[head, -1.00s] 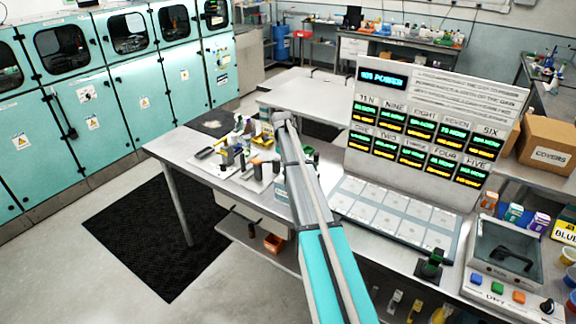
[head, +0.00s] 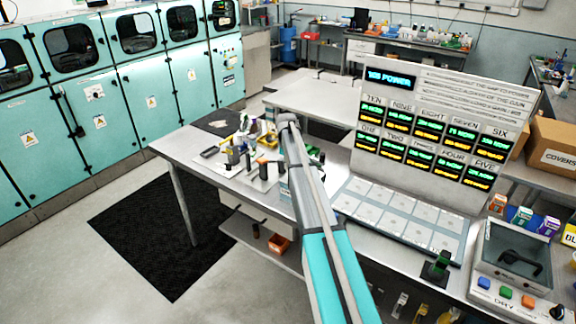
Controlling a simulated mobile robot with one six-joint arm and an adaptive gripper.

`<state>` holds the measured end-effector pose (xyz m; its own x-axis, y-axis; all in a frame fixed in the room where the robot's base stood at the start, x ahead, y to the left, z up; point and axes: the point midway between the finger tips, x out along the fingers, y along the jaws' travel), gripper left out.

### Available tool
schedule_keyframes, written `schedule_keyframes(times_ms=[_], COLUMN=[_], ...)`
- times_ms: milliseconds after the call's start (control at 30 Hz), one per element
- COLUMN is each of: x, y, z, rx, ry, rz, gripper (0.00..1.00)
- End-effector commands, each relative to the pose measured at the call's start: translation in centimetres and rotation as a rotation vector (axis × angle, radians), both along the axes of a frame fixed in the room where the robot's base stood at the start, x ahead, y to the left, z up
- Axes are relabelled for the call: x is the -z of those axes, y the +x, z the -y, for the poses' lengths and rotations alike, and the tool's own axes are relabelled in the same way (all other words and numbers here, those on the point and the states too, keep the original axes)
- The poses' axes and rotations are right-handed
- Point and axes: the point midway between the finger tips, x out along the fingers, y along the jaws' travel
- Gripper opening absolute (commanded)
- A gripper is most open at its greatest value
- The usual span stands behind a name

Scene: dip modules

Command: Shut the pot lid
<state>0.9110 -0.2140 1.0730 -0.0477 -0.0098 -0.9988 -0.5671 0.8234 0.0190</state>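No part is labelled as a pot. The closest match is a grey boxy unit (head: 520,279) marked "DRY" at the right edge, with coloured buttons and a black knob on its front. Its top has a framed grey area (head: 493,235) with a dark curved shape (head: 522,263) like a handle. I cannot tell whether this is a lid or how far it stands open. My turquoise and grey arm reaches up the middle over the near bench. My gripper is not visible; the arm hides its end.
The near bench (head: 187,148) carries tools and small bottles left of my arm. A display panel (head: 440,122) and a tray of pale squares (head: 395,217) stand between my arm and the unit.

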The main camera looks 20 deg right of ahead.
Motion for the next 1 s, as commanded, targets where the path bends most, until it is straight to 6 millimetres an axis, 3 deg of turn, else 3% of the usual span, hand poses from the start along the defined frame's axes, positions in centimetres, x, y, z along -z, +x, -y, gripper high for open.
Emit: schedule_keyframes(times_ms=[267, 700, 1000], x=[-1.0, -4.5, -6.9], y=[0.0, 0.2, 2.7], z=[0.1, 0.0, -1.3], rx=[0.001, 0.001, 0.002], ry=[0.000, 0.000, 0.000], rz=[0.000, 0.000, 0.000], gripper=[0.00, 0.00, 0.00])
